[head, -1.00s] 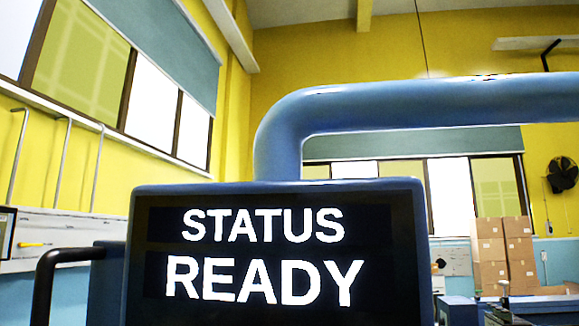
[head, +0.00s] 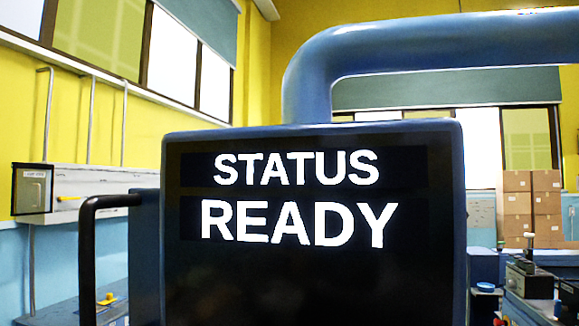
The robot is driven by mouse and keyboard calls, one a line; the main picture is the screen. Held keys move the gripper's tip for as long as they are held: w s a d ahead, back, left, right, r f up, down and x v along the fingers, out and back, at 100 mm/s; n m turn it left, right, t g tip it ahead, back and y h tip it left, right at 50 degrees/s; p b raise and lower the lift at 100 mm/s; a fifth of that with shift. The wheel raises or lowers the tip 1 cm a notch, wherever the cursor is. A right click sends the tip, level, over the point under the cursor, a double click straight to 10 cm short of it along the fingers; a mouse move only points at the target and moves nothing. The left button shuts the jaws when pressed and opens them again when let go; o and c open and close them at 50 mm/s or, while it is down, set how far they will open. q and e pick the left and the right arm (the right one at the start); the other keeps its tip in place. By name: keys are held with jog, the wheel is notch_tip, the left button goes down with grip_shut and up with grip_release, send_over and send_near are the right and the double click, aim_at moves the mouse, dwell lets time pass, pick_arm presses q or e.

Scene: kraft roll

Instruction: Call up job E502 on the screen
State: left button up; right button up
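The screen (head: 315,275) stands close in front of me in a blue housing, near the middle of the head view. Its dark face reads "STATUS" (head: 296,168) and "READY" (head: 299,223) in large white letters. The rest of the face is black, and no job number shows on it. The bottom of the screen is cut off by the frame edge. Neither of my grippers is in view.
A thick blue pipe frame (head: 440,42) rises behind the screen and runs right. A black handle (head: 88,255) sticks out at the left. Stacked cardboard boxes (head: 532,205) and a small machine (head: 530,285) stand at the right.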

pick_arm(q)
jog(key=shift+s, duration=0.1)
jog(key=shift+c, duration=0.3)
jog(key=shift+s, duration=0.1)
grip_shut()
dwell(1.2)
